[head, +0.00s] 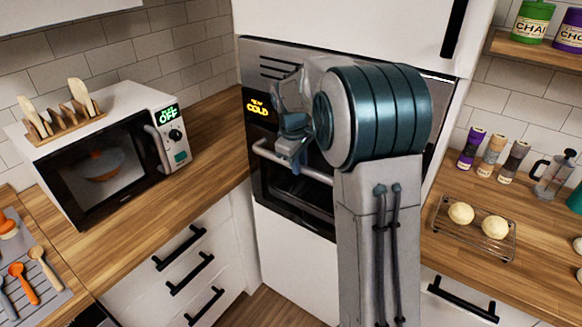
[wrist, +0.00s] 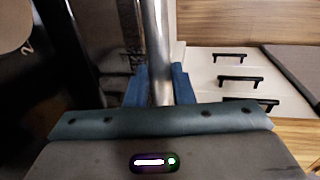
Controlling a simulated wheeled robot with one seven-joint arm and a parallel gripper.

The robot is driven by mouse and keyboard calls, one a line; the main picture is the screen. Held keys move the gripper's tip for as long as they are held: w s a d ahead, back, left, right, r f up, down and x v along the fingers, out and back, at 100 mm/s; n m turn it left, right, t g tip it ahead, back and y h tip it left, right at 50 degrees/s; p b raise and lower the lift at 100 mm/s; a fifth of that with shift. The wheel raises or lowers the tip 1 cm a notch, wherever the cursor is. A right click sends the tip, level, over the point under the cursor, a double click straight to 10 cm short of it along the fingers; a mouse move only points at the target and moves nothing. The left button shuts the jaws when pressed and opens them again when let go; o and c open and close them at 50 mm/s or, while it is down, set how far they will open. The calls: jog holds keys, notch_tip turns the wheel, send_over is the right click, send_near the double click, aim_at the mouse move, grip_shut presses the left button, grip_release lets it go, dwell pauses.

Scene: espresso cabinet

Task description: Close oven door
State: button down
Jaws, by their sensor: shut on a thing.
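The oven is built into the tall white cabinet, with a dark control panel (head: 257,107) that reads COLD. Its dark door (head: 285,208) stands upright or nearly so below the panel; I cannot tell whether a small gap is left. A metal bar handle (head: 268,154) runs across the door's top. My gripper (head: 298,163) is at this handle, partly hidden by my wrist. In the wrist view the handle (wrist: 157,45) runs between the blue fingers of my gripper (wrist: 160,85), which are shut on it. My arm hides the door's right part.
A white microwave (head: 105,155) reading OFF stands on the left counter, above drawers with black handles (head: 190,272). On the right counter are a wire rack (head: 480,248) with two dough balls, several spice jars (head: 490,157) and a glass press (head: 553,177).

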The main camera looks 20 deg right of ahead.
jog(key=shift+w+d+r, duration=0.1)
jog(key=shift+w+d, duration=0.7)
jog(key=shift+d, duration=0.15)
jog(key=c, duration=1.4)
grip_release()
jog(key=shift+w, duration=0.1)
jog(key=shift+o, duration=0.7)
jog(key=shift+d, duration=0.15)
jog(key=shift+a, duration=0.2)
notch_tip(320, 180, up, 14)
jog(key=s+a+b, duration=0.1)
jog(key=shift+s+a+f, duration=0.25)
jog(key=shift+s+a, duration=0.15)
